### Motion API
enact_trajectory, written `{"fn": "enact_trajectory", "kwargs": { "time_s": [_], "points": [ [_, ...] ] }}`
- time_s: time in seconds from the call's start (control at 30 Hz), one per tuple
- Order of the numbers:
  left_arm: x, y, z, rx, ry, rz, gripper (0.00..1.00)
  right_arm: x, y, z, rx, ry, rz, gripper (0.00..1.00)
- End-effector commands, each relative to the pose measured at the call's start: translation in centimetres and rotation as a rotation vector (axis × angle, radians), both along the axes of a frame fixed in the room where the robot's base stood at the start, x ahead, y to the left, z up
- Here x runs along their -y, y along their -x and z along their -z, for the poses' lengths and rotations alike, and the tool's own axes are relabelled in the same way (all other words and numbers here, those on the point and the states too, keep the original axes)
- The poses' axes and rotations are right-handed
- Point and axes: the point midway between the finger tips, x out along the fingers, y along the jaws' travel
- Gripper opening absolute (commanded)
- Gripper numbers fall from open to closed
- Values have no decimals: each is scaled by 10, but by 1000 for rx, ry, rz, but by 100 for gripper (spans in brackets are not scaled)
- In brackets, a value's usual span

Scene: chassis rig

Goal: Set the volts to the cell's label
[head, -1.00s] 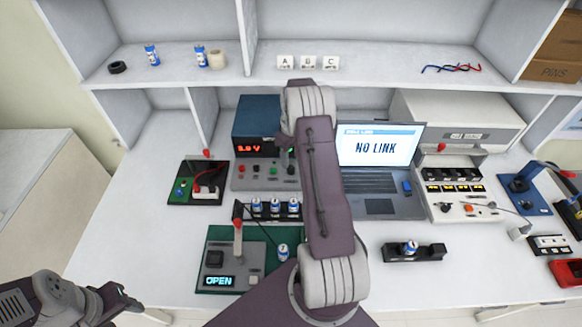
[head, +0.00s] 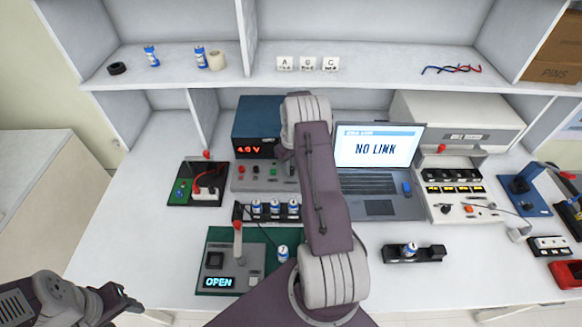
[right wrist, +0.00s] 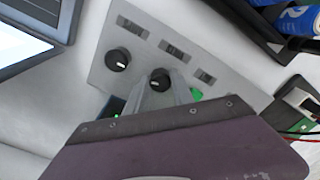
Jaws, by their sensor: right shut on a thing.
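The blue power supply (head: 256,122) stands at the back of the table. Its red display (head: 255,149) seems to read 4.0 V. My right gripper (head: 286,158) is at its sloped control panel, partly hidden by my arm. In the right wrist view the gripper (right wrist: 160,92) is shut on a black knob (right wrist: 160,78); a second black knob (right wrist: 118,60) is beside it, free. Blue-white cells stand in a black rack (head: 275,208), and one cell (head: 283,253) is on the green board. Their labels are too small to read. My left gripper (head: 122,298) is at the lower left, away from everything.
The green board (head: 230,243) has a screen reading OPEN and an upright red-topped lever. A laptop (head: 378,150) shows NO LINK. A black holder with a cell (head: 410,248) is to the right. The front left of the table is clear.

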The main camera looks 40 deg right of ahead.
Motion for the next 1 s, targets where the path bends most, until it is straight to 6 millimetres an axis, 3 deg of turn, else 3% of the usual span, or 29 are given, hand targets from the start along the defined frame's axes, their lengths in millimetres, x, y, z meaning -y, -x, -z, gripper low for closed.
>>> {"fn": "enact_trajectory", "kwargs": {
  "time_s": [0.2,0.47,0.5,0.53,0.87,1.0],
  "points": [
    [0,0,-3,0,0,0,50,0,0,-1,0,0,173,0],
    [0,0,-3,0,0,0,50,0,0,-1,1,1,179,0],
    [0,0,-3,0,0,0,50,0,0,-1,1,1,179,40],
    [0,0,-3,0,0,0,50,0,0,-1,1,1,179,48],
    [0,0,-2,0,0,0,50,0,0,-2,1,1,178,50],
    [0,0,0,0,0,0,50,1,-1,-24,6,3,178,50]
  ]
}}
